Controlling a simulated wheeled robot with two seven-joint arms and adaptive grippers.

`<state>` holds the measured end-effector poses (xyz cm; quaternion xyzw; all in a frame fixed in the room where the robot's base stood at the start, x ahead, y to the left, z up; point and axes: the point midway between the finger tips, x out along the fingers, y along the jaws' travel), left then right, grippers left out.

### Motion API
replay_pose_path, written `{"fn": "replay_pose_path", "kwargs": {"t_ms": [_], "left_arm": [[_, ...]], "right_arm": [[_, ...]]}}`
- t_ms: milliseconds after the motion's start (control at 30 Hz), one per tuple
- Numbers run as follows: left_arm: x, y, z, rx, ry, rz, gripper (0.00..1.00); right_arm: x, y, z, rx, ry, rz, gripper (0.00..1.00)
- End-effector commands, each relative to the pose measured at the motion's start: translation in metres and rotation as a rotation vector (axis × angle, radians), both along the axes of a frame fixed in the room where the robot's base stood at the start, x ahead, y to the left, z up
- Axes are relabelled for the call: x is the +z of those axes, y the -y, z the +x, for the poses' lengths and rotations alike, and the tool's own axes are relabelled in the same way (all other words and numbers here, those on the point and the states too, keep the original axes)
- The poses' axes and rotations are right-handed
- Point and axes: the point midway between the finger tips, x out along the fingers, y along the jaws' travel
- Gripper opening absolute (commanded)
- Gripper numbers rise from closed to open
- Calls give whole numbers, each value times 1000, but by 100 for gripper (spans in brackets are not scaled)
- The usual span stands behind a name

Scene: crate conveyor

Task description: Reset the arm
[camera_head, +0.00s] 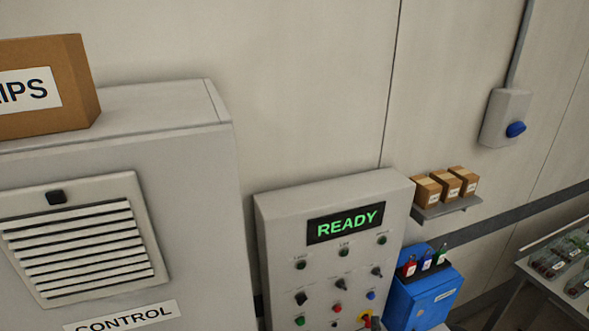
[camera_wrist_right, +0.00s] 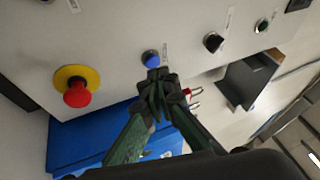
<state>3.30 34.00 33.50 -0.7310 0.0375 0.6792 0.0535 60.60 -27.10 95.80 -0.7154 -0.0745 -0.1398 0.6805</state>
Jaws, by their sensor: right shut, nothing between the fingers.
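My right gripper (camera_wrist_right: 160,76) is shut and empty in the right wrist view. Its fingertips are close to a blue button (camera_wrist_right: 150,58) on the grey control panel (camera_wrist_right: 105,45); I cannot tell whether they touch. A red emergency-stop knob on a yellow ring (camera_wrist_right: 76,88) is left of the fingers. In the head view the panel (camera_head: 285,220) has a display (camera_head: 345,223) reading READY in green, with the blue button (camera_head: 371,295) at lower right. The emergency stop (camera_head: 365,319) is partly cut off by the lower edge. My left gripper is not in view.
A blue box (camera_head: 425,297) with red, blue and green items stands right of the panel. Above it, a shelf (camera_head: 447,207) holds small cartons. A large grey cabinet (camera_head: 195,160) stands left, with a cardboard box (camera_head: 85,110) on top. A table with bottles (camera_head: 570,265) is at far right.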

Motion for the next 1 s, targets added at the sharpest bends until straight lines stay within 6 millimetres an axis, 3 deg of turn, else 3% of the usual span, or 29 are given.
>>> {"fn": "replay_pose_path", "kwargs": {"t_ms": [200,433,567,700,800,1000], "left_arm": [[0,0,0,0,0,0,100],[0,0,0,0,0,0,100],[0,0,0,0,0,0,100],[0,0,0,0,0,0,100],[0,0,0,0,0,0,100],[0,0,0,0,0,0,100]], "right_arm": [[-37,-27,-30,153,-245,-382,0],[-90,-29,-88,310,-524,-778,0],[-119,-15,-135,402,-693,-987,0],[-143,10,-194,508,-882,-1186,0],[-152,28,-234,577,-1003,-1292,0],[-157,55,-295,681,-1176,-1417,0]]}}
